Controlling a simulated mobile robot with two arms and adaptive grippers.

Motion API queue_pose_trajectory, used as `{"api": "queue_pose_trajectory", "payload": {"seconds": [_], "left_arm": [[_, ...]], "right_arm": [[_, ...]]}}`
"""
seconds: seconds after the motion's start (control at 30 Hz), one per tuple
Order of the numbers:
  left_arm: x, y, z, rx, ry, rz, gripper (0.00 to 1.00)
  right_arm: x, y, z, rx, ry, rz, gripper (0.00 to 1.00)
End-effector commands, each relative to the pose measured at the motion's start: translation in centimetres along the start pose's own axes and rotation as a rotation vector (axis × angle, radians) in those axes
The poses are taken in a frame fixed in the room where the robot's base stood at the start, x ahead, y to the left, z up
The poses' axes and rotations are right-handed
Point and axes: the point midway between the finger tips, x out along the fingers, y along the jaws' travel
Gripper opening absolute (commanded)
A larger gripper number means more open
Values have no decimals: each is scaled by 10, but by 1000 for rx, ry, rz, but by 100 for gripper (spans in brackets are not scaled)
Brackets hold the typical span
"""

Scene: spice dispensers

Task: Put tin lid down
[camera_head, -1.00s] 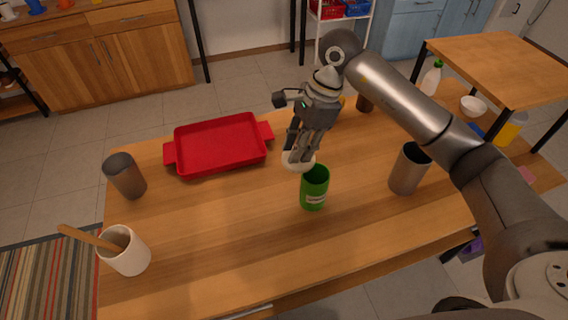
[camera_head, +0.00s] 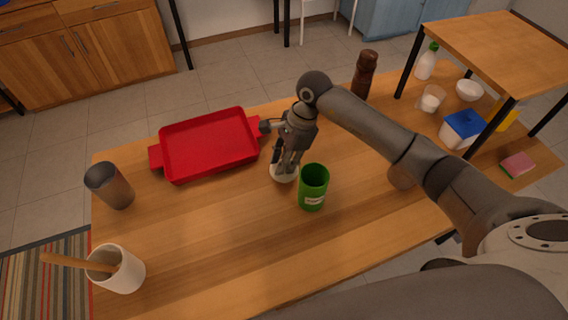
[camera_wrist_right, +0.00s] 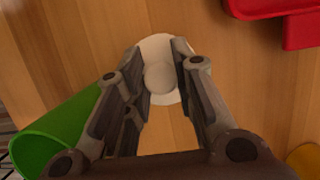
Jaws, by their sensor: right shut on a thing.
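The tin lid (camera_head: 284,174) is a pale round disc with a raised knob, low over the table or on it; I cannot tell if it touches. In the right wrist view the lid (camera_wrist_right: 159,48) lies between the fingers. My right gripper (camera_head: 281,163) points down and is shut on the lid's knob. The green tin (camera_head: 313,188) stands upright and open at the top, just right of the lid. It also shows in the right wrist view (camera_wrist_right: 62,130) at the lower left. My left gripper is not in view.
A red tray (camera_head: 208,146) lies left of the gripper. A dark cup (camera_head: 109,186) and a white crock (camera_head: 122,272) with a wooden utensil stand at left. A brown grinder (camera_head: 365,74) stands behind my right arm. Bare wooden table (camera_head: 230,235) lies in front.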

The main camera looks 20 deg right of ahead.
Motion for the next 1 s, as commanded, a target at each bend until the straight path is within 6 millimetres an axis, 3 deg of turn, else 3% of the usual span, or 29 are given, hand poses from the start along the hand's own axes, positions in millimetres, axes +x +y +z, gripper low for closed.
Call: {"api": "queue_pose_trajectory", "payload": {"seconds": [0.13, 0.27, 0.73, 0.77, 0.9, 1.0], "left_arm": [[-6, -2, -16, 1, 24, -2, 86], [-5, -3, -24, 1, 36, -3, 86], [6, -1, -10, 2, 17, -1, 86], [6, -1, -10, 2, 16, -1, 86], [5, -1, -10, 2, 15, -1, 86], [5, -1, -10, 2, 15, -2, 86]], "right_arm": [[20, 1, -6, 4, -1, 3, 3], [24, 0, -7, 0, 0, -1, 3], [33, 0, -11, 1, 1, 1, 3], [33, 0, -10, 1, 1, 1, 25], [32, 0, -10, 1, 1, 1, 43], [32, 0, -10, 1, 1, 1, 46]]}}
